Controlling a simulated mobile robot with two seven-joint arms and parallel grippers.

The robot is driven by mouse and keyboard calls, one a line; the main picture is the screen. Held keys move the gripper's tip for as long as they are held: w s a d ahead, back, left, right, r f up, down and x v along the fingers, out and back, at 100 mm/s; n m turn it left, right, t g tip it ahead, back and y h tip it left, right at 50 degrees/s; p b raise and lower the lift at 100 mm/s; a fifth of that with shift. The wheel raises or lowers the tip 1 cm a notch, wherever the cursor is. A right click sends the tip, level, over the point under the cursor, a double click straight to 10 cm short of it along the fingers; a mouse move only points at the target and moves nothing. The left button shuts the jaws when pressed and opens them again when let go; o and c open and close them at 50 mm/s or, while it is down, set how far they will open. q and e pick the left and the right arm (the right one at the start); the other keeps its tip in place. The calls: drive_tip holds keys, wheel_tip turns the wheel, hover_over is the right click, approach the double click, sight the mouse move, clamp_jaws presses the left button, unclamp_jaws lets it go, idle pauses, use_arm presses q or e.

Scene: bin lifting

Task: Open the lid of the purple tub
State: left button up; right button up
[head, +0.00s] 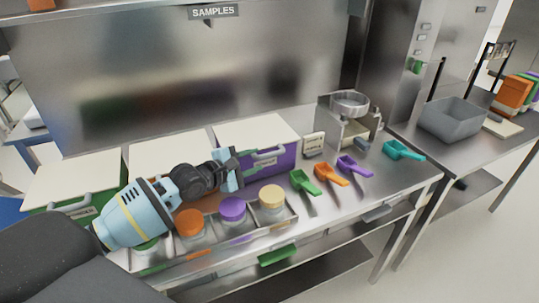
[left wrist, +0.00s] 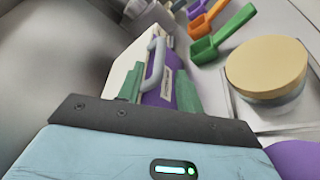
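The purple tub (head: 287,158) stands at the back of the steel bench, with its flat white lid (head: 255,131) lying closed on top. A grey handle is on its front, above a small label. My left gripper (head: 240,168) is at the front left of the tub and hides part of its front face. In the left wrist view the purple tub (left wrist: 165,93) and its grey handle (left wrist: 155,62) appear ahead, between the two spread green fingers (left wrist: 158,90). The gripper looks open with nothing held. I cannot tell whether a finger touches the tub. My right gripper is not in view.
Jars with orange, purple (head: 232,208) and yellow lids (head: 271,196) stand in a rack before the tub. Several coloured scoops (head: 330,174) and a scale (head: 350,115) are to the right. Other white-lidded tubs (head: 75,180) stand left. A grey bin (head: 452,120) is far right.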

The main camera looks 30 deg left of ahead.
sight(265, 157)
use_arm(q)
drive_tip(key=shift+b+x, duration=0.5)
drive_tip(key=shift+x, duration=3.05)
drive_tip(key=shift+c, duration=0.4)
clamp_jaws()
